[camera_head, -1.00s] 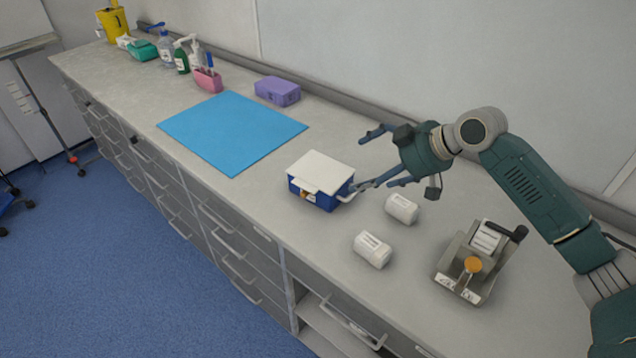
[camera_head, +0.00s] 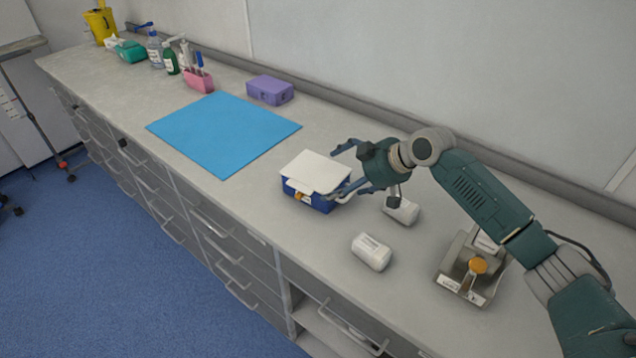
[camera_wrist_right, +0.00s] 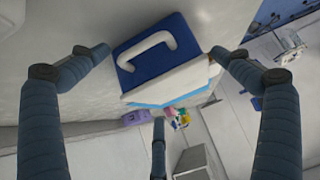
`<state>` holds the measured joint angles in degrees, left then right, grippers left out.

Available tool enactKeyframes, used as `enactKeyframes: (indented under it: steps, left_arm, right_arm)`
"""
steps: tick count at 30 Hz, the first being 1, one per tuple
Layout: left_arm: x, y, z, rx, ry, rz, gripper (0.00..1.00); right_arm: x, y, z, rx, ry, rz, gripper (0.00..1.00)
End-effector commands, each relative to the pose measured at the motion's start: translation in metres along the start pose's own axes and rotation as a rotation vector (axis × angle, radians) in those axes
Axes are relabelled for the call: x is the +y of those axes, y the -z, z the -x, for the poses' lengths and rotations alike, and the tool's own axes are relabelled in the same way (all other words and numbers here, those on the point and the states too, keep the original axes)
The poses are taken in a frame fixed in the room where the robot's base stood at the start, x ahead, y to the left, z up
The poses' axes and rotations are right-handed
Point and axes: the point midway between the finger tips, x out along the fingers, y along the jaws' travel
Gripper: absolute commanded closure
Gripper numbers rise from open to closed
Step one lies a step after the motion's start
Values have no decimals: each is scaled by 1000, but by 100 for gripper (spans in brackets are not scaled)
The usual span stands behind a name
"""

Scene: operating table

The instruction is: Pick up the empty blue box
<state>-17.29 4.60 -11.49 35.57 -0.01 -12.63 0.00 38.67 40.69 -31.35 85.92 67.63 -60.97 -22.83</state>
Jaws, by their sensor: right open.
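The blue box (camera_head: 310,198) with a white lid stands on the counter near the middle of the head view. In the right wrist view the box (camera_wrist_right: 178,62) shows its blue side with a white handle, lying between my spread fingers. My right gripper (camera_head: 342,170) is open, with its fingers reaching around the right side of the box. No firm contact shows, and I cannot tell if a finger touches it. The inside of the box is hidden by the lid. My left gripper is not in view.
A metal device (camera_head: 466,270) is farther right. A blue mat (camera_head: 225,133) and a purple box (camera_head: 270,90) lie beyond on the counter.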

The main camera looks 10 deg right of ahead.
Motion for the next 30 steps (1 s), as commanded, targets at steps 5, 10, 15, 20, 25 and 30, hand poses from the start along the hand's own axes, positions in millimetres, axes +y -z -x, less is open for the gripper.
enactKeyframes:
  steps: [5, 10, 15, 20, 25, 30]
  left_arm:
    - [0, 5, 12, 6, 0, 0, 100]
    - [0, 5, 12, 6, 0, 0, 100]
    - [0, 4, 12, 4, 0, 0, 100]
    - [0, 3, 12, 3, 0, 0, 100]
    - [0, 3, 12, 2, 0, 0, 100]
    - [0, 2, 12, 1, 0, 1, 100]
  right_arm:
    - [-1, 3, -24, 0, 1, -2, 0]
    - [-1, 2, -31, 0, -1, 1, 0]
    - [-1, 2, -31, 0, -1, 1, 4]
    - [-1, 2, -31, 0, -1, 1, 36]
    - [-1, 0, -31, -2, 0, 0, 69]
    - [-1, 1, -31, -1, 0, 0, 69]
